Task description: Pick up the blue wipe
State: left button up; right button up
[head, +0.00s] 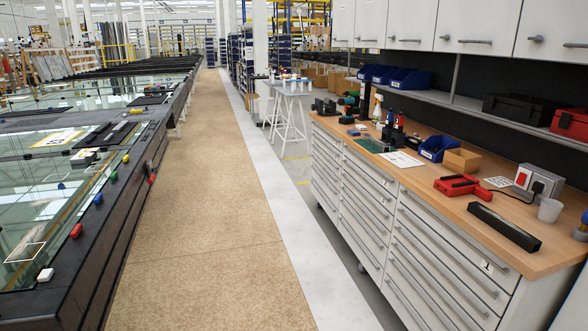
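I cannot tell any thing for certain as the blue wipe. A small blue item (354,132) lies at the far left of the wooden worktop (450,195), beside a flat dark green piece (369,146); it is too small to tell if it is cloth. A small blue block (98,199) sits on the dark edge of the glass table at left. Another blue thing (585,216) is cut off at the right picture edge. Neither of my grippers is in view.
A blue bin (437,148), cardboard box (462,160), red tool (461,186), black bar (503,228), white cup (549,210) and socket box (538,181) stand on the worktop. Drawers (420,240) are below. The brown aisle floor (210,200) is clear. A small table (288,88) stands beyond.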

aim_at(354, 132)
jog(key=i+u, duration=0.15)
jog(key=i, duration=1.7)
jog(key=i+z, duration=0.2)
jog(key=i, duration=0.7)
jog(key=i+j+z, duration=0.2)
jog(key=i, duration=0.75)
